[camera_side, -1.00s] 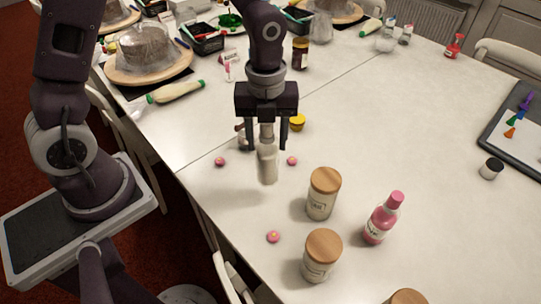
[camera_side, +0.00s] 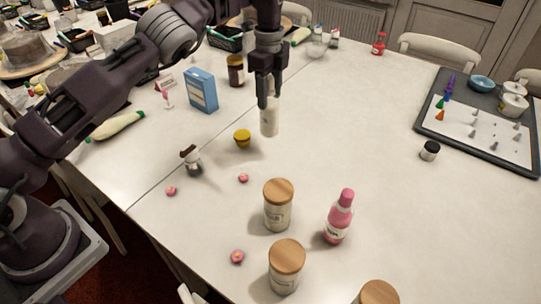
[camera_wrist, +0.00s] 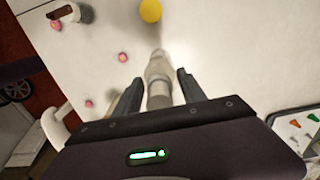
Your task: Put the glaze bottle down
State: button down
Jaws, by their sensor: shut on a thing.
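My gripper (camera_side: 268,100) is shut on the white glaze bottle (camera_side: 270,121), which hangs upright below the fingers over the back middle of the table. I cannot tell how far its base is above the tabletop. In the wrist view the bottle (camera_wrist: 158,72) sits between the two fingers of my gripper (camera_wrist: 158,88), its far end pointing away from the palm.
A blue box (camera_side: 202,91) stands behind left. Wooden-lidded jars (camera_side: 278,206) and a pink bottle (camera_side: 339,218) stand in front.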

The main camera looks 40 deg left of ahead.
aim_at(271, 124)
jog(key=f, duration=0.9)
jog(key=shift+d+f, duration=0.2)
jog(key=shift+f, duration=0.3)
jog(key=c, duration=0.7)
grip_release()
jog(key=shift+o, duration=0.2)
notch_tip(271, 124, up, 12)
jog(key=shift+r, duration=0.15)
